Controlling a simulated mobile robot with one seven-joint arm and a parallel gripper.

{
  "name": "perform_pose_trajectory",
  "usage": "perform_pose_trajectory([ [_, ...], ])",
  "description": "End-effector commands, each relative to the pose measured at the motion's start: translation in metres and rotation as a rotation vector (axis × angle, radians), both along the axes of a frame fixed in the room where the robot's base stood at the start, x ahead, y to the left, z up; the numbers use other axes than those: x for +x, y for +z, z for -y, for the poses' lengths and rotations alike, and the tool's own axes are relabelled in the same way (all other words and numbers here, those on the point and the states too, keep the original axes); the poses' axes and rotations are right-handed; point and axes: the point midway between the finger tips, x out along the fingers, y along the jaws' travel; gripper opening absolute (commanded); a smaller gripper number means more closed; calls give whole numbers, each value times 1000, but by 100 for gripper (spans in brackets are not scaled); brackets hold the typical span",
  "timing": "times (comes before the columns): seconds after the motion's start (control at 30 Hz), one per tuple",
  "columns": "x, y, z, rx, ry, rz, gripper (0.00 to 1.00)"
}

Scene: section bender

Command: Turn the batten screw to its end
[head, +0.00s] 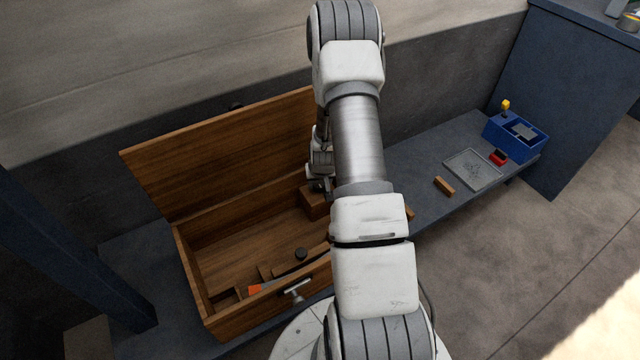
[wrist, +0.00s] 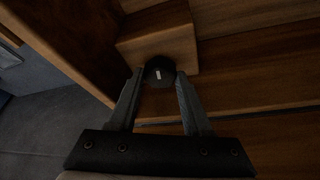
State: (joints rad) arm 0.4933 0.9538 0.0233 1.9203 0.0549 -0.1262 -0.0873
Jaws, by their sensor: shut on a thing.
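In the wrist view my gripper (wrist: 159,78) has its two fingers on either side of a dark round knob (wrist: 157,69) with a small white mark, which looks like the batten screw's head. It is shut on this knob. The knob sits against the face of a wooden block (wrist: 150,38). My gripper (head: 320,187) is small there beside the block, partly behind my arm, and the held knob cannot be made out.
The chest's raised lid (head: 215,150) stands behind. On the bench right are a wooden piece (head: 444,185), grey tray (head: 472,169), red object (head: 498,157) and blue box (head: 515,148).

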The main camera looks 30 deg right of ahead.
Motion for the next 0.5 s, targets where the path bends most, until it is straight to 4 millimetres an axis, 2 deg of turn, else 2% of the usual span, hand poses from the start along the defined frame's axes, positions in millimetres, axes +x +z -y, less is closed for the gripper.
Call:
perform_pose_trajectory([
  [0.2,1,0,-1,-2,-115,1,0],
  [0.5,1,0,-1,-1,-190,1,0],
])
